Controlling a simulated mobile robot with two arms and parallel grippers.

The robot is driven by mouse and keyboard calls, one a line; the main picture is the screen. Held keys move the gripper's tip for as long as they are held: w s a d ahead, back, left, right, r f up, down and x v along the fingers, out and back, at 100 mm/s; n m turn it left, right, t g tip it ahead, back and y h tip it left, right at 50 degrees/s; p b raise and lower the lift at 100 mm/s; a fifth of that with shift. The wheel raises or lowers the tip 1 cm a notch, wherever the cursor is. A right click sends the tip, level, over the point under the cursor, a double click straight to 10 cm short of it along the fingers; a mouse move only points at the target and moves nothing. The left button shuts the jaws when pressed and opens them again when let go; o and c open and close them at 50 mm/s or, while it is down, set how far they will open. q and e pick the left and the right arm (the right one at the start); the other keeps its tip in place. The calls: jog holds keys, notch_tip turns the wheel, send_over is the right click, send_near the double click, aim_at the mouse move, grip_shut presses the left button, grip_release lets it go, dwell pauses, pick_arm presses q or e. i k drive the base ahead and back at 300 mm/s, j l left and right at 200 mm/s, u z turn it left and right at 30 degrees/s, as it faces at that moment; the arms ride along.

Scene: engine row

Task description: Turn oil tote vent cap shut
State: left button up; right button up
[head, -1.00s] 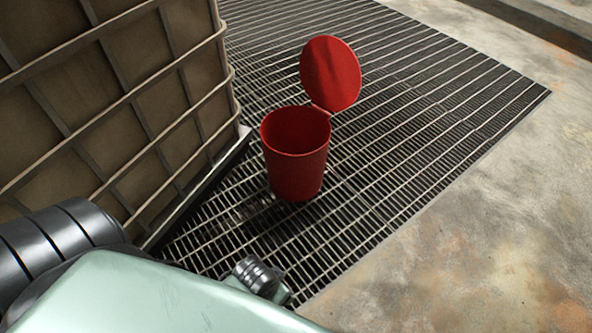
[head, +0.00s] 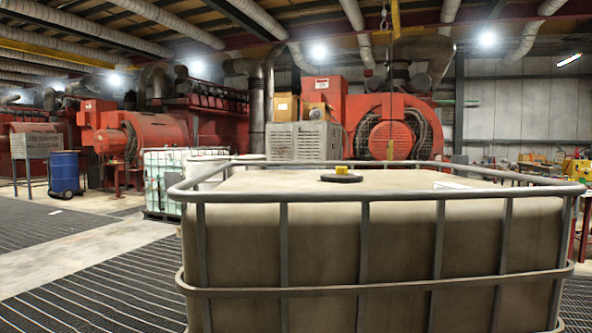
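The oil tote (head: 325,234) is a large tan tank in a grey metal cage, close in front of me at the centre and right of the head view. On its flat top sits a dark round lid (head: 341,178) with a small yellow cap (head: 341,170) at its middle. Whether the cap is turned open or shut cannot be told at this size. Neither of my grippers shows in the head view.
The cage's top rail (head: 400,196) stands between me and the cap. A blue drum (head: 64,173) and a white caged tote (head: 165,180) stand behind at left. Red engines (head: 395,125) line the back. The grated floor (head: 110,285) at left is clear.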

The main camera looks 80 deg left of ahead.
aim_at(340, 169)
jog(key=u, duration=2.3)
jog(key=l+u, duration=0.65)
jog(key=u, duration=0.2)
